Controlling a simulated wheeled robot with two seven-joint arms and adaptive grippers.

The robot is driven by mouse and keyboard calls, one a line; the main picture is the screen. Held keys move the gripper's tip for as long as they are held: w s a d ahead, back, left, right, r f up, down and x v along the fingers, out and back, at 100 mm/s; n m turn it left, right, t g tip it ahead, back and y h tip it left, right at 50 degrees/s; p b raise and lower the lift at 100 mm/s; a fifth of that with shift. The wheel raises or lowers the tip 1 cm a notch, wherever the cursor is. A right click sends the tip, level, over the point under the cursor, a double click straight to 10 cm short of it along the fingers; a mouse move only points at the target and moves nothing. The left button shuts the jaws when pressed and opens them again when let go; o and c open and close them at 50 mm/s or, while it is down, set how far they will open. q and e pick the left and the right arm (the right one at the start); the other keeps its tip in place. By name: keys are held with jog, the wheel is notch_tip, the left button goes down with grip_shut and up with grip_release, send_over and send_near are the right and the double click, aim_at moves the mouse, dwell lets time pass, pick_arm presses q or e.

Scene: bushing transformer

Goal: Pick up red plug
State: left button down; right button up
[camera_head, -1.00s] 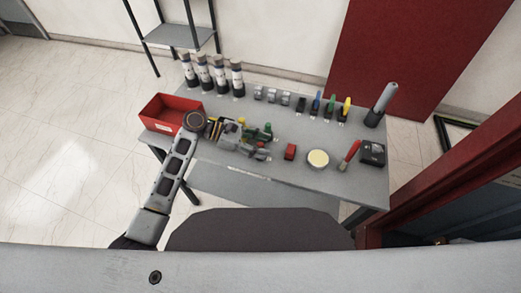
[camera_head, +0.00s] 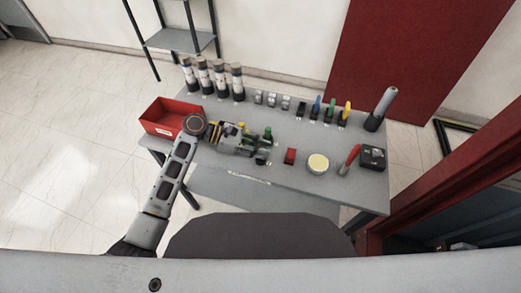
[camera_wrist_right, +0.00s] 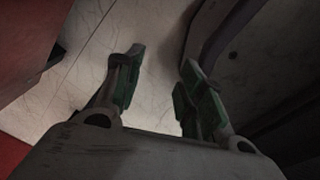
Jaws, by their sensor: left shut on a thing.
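My left gripper (camera_head: 257,144) is above the table's left half, shut on a small plug at its tip. The fingers largely hide the plug; where it was gripped, red showed a moment ago, so I take it as the red plug. Green plug parts (camera_head: 267,133) show beside the fingers and a yellow one (camera_head: 241,125) behind the gripper. My right gripper (camera_wrist_right: 160,82) shows only in the right wrist view; its green-padded fingers are apart with nothing between them, above pale floor.
On the grey table (camera_head: 225,170) stand a red box (camera_head: 170,117), a red block (camera_head: 290,156), a round cream-topped thing (camera_head: 318,162), a red-handled tool (camera_head: 352,156) and a black box (camera_head: 373,157). Tall cylinders (camera_head: 220,75) and coloured plugs (camera_head: 331,108) line the back.

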pick_arm(q)
notch_tip(320, 180, up, 10)
jog(key=shift+f+p, duration=0.15)
jog(key=shift+p, duration=0.35)
dwell(0.3)
